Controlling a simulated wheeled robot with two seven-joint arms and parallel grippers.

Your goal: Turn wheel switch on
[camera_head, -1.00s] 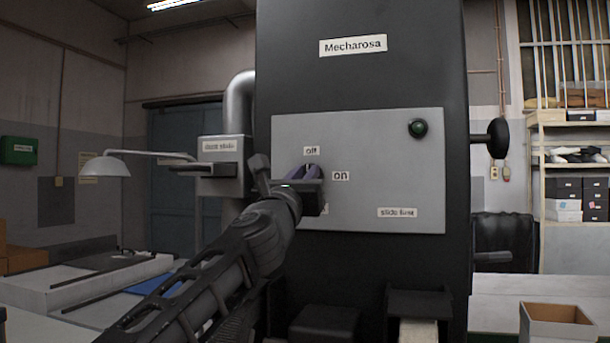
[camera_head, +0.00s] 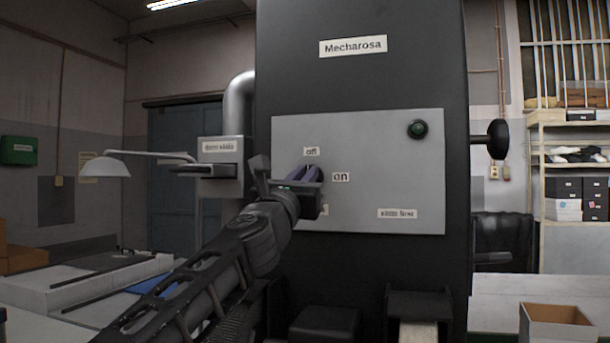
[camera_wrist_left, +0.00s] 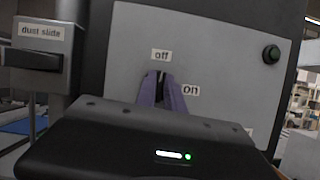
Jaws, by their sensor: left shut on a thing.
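The wheel switch is on the grey panel (camera_head: 365,150) of the black machine, below the "off" label (camera_head: 311,152) and left of the "on" label (camera_head: 341,177). My left gripper (camera_head: 309,173) is at the switch, with its purple fingers shut on it. In the left wrist view the purple fingertips (camera_wrist_left: 162,80) close around a dark piece of the wheel switch (camera_wrist_left: 160,86) just below "off". Most of the switch is hidden by the fingers and the gripper body. My right gripper is not in view.
A round green button (camera_head: 417,129) is at the panel's upper right. The "dust slide" box (camera_head: 221,150) juts out left of the machine. A black knob (camera_head: 497,139) sticks out on the right side. An open cardboard box (camera_head: 557,325) is at lower right.

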